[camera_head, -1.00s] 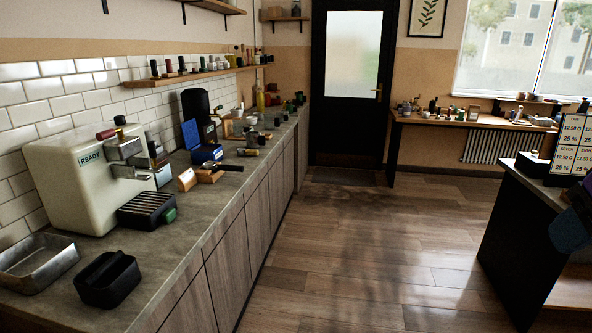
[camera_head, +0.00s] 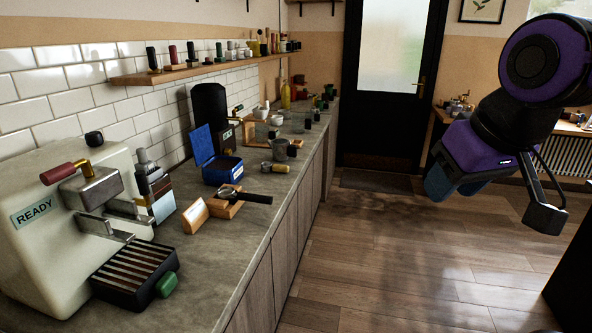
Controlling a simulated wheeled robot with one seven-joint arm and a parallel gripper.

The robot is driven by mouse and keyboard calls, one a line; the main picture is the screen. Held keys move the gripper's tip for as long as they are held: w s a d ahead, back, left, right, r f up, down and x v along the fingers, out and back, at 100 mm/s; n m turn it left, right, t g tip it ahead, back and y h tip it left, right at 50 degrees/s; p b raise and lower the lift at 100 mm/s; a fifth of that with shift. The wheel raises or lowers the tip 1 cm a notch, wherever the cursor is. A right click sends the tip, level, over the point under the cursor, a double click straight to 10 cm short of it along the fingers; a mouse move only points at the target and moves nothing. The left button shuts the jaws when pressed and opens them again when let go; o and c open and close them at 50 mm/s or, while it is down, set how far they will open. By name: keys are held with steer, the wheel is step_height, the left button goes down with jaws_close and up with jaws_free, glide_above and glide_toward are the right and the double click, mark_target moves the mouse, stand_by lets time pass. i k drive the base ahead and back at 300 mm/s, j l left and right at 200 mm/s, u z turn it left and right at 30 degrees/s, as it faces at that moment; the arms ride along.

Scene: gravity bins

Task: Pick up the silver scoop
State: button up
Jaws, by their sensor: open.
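I cannot pick out a silver scoop for sure in the head view; the small items along the counter are too small or partly hidden to tell. My gripper (camera_head: 492,192) is at the right, held in the air over the floor. It is open and holds nothing that I can see. It is well apart from the counter (camera_head: 235,262) at the left. A dark-handled portafilter (camera_head: 252,196) rests on a wooden stand on that counter.
A cream espresso machine (camera_head: 70,215) with a drip tray (camera_head: 135,270) stands at the near left. Behind it are an open blue box (camera_head: 222,170), a black grinder (camera_head: 209,110) and several cups. A wall shelf (camera_head: 190,72) overhangs the counter. The wooden floor (camera_head: 400,250) is open.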

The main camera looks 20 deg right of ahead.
mark_target(266, 168)
steer(key=i, duration=0.2)
steer(key=i+l+u, duration=0.1)
steer(key=i+l, duration=0.25)
steer(key=i+l+u, duration=0.15)
steer(key=i+l, duration=0.25)
steer(key=i+l+u, duration=0.1)
steer(key=i+l, duration=0.3)
steer(key=i+l+u, duration=0.15)
steer(key=i+l, duration=0.2)
steer(key=i+l+u, duration=0.1)
steer(key=i+l, duration=0.25)
steer(key=l, duration=0.25)
steer(key=i+l+u, duration=0.15)
steer(key=i+l, duration=0.15)
steer(key=l, duration=0.2)
steer(key=i+l+u, duration=0.1)
steer(key=i+l, duration=0.2)
steer(key=l, duration=0.25)
steer(key=i+l+u, duration=0.1)
steer(key=i+l, duration=0.15)
steer(key=l, duration=0.35)
